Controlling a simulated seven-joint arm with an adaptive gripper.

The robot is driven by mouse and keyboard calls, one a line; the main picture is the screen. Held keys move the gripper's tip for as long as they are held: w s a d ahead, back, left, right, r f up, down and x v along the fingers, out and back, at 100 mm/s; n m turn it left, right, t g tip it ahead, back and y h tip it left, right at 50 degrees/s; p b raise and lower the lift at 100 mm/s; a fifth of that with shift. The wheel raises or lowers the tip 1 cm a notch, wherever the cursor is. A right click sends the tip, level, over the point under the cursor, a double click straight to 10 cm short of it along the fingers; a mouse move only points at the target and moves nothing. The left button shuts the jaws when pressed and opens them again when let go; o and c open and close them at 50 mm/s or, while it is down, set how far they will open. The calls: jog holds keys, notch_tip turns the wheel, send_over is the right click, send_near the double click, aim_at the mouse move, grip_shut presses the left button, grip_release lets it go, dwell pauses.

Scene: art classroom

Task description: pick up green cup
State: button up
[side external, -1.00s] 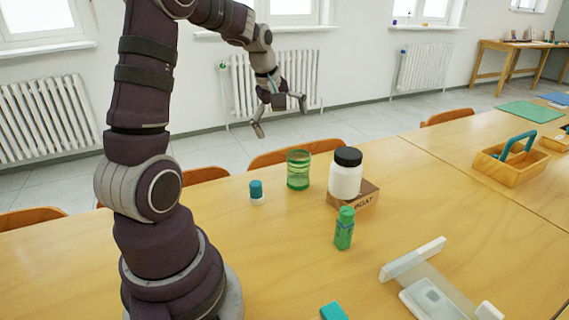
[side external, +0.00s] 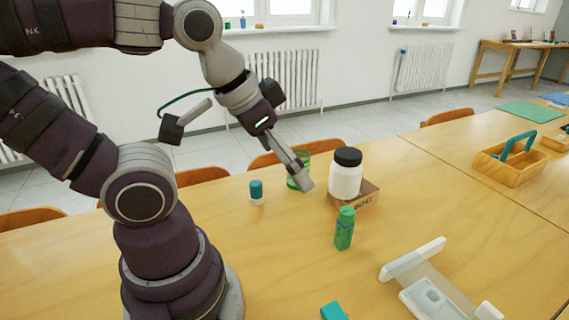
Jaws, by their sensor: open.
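The green cup (side external: 305,159) is a see-through green cylinder standing upright on the wooden table, towards its far edge. I cannot tell whether the near finger touches the cup. Nothing is held.
A white jar with a black lid (side external: 346,174) stands on a cardboard box (side external: 366,195) just right of the cup. A small teal-capped bottle (side external: 256,192) is to the left. A green bottle (side external: 344,228) stands in front. The table's (side external: 275,260) near middle is clear.

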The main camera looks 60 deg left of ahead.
jog(key=shift+c, duration=0.7)
jog(key=n+g+y, duration=0.3)
jog(key=n, duration=0.7)
send_near(303, 155)
jog(key=shift+s+d+f, duration=0.2)
jog(key=shift+s+f, duration=0.25)
jog(key=shift+f, duration=0.1)
jog(key=shift+s+d+f, duration=0.15)
jog(key=shift+s+f, duration=0.35)
jog(key=shift+f, duration=0.05)
jog(key=x, duration=0.9)
jog(key=shift+w+f, duration=0.3)
jog(key=c, duration=1.1)
jog(key=shift+r, duration=0.15)
jog(key=shift+c, duration=0.2)
